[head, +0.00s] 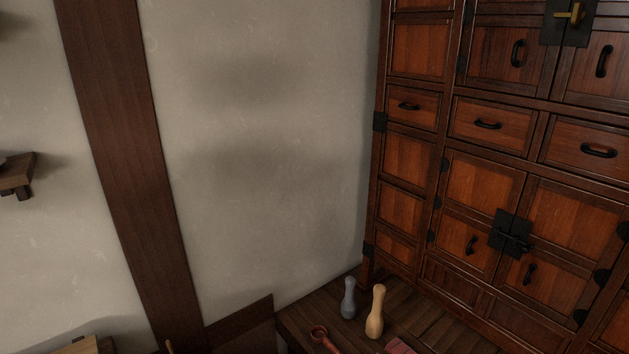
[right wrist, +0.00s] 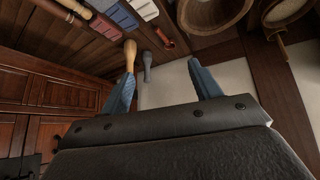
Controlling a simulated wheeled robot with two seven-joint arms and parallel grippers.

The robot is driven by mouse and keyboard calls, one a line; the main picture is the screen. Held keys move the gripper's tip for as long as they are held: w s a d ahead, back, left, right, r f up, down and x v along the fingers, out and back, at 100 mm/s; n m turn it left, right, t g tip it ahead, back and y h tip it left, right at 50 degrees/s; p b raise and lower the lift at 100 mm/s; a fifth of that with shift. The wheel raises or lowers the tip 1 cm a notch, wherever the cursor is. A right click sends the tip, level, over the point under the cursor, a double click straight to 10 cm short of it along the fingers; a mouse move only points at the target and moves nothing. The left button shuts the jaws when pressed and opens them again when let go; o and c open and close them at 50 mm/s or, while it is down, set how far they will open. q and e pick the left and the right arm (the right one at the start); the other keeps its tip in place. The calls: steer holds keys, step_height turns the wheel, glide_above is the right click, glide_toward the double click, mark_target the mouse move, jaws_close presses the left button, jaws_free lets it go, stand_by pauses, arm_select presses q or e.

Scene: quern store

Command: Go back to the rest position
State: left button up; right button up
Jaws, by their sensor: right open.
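My right gripper (right wrist: 162,69) shows in the right wrist view with its two blue fingers spread apart. No held thing shows between the fingers. A tan, bottle-shaped piece (right wrist: 129,52) appears beyond the left fingertip, and a grey one (right wrist: 147,66) appears between the fingers in the picture, farther off. Neither gripper shows in the head view, and my left gripper is in no view.
In the head view the grey piece (head: 348,298), the tan piece (head: 375,312) and a red tool (head: 322,337) are on a dark wooden surface beside a tall drawer cabinet (head: 490,180). The right wrist view also shows coloured blocks (right wrist: 120,14) and a round wooden vessel (right wrist: 212,14).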

steer(key=s+f+g, duration=0.2)
steer(key=s+f, duration=0.5)
steer(key=s, duration=0.3)
steer(key=s+f+m+g, duration=0.1)
steer(key=s+f+g, duration=0.1)
steer(key=s+f, duration=0.6)
steer(key=s+b, duration=0.1)
steer(key=s, duration=0.2)
steer(key=shift+a+g, duration=0.3)
steer(key=shift+a, duration=0.1)
steer(key=shift+s, duration=0.1)
